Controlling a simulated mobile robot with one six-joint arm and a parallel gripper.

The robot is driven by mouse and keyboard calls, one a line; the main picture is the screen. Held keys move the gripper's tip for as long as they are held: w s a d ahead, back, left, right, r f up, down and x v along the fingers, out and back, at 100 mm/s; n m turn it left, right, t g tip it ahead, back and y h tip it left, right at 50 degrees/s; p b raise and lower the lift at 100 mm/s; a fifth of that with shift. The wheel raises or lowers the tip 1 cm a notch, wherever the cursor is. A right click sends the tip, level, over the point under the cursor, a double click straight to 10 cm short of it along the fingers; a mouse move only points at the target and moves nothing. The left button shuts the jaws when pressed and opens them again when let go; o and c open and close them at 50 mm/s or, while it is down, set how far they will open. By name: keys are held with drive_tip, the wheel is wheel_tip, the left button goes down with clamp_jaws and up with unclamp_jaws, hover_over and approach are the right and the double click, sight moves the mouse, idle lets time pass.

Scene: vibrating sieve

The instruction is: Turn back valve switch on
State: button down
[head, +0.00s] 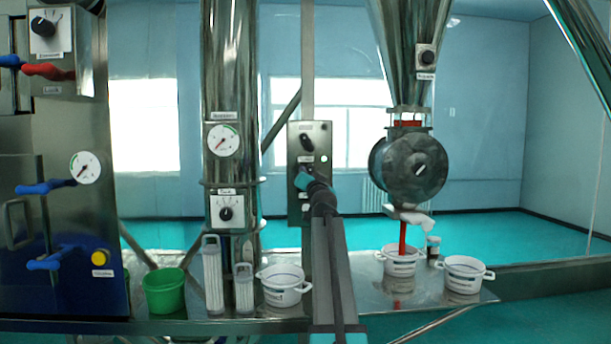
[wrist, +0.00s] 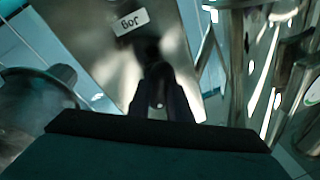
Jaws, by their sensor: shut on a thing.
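My gripper (head: 304,180) is at the lower part of a steel control panel (head: 296,210) in the middle of the head view. In the wrist view my dark fingers (wrist: 160,88) are shut on a black knob beside a label (wrist: 131,21) reading "Jog", seen upside down. The knob is mostly hidden by the fingers, so its setting cannot be told. Another black switch (head: 307,142) sits higher on the panel. A black knob (head: 427,57) is on the steel cone, and another (head: 226,213) is on the steel column. I cannot read a back valve label in these views.
A round valve body (head: 416,168) hangs under the cone at right. White pots (head: 464,276), clear cylinders (head: 212,278) and a green bucket (head: 164,291) stand on the bench. A cabinet (head: 60,220) with blue and red handles is at left.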

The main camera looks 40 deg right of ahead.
drive_tip(key=shift+r, duration=0.15)
drive_tip(key=c, duration=1.6)
unclamp_jaws()
drive_tip(key=shift+c, duration=0.2)
drive_tip(key=shift+f, duration=0.2)
drive_tip(key=b+v, duration=0.2)
drive_tip(key=v, duration=1.1)
drive_tip(key=shift+s+a+b, duration=0.25)
drive_tip(key=shift+s+b, duration=0.05)
drive_tip(key=shift+b, duration=0.05)
